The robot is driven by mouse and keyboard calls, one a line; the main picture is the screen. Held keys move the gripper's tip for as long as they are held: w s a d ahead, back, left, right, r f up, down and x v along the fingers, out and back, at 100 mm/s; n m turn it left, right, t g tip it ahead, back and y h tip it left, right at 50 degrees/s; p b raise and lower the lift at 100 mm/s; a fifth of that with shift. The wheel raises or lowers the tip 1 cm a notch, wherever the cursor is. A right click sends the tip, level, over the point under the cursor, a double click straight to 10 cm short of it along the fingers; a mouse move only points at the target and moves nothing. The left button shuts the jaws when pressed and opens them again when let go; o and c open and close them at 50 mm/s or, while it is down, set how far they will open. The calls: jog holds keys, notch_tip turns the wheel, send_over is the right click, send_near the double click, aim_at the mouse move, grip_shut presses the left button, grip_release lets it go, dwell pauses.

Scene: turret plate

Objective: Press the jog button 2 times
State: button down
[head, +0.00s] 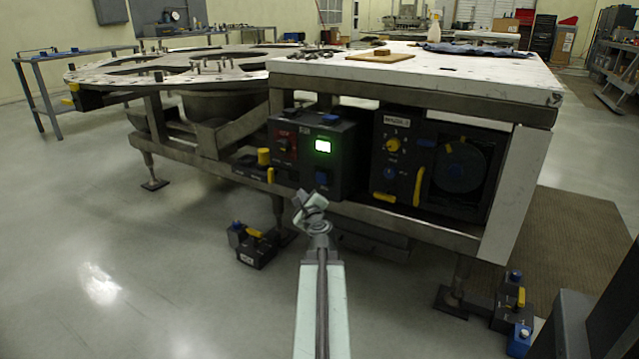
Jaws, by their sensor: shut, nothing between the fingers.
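A blue button (322,178) is below the display, and another blue part (330,119) is on the box's top. Labels are too small to read, so I cannot tell for sure which control is the jog button. My gripper (309,199) is shut and empty. In the picture it appears just below the lower blue button and overlaps the box's bottom edge. Its distance from the box is unclear.
A red-faced switch panel (284,143) is left of the box. The turret plate (180,67) extends left. A pedal unit (252,244) sits on the floor. The floor at left is open.

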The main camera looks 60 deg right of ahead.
aim_at(319, 182)
jog(key=shift+d, duration=0.15)
jog(key=d, duration=0.8)
jog(key=shift+d, duration=0.2)
dwell(1.8)
jog(key=shift+d, duration=0.45)
jog(key=shift+d, duration=0.65)
dwell(0.5)
jog(key=shift+a, duration=1.1)
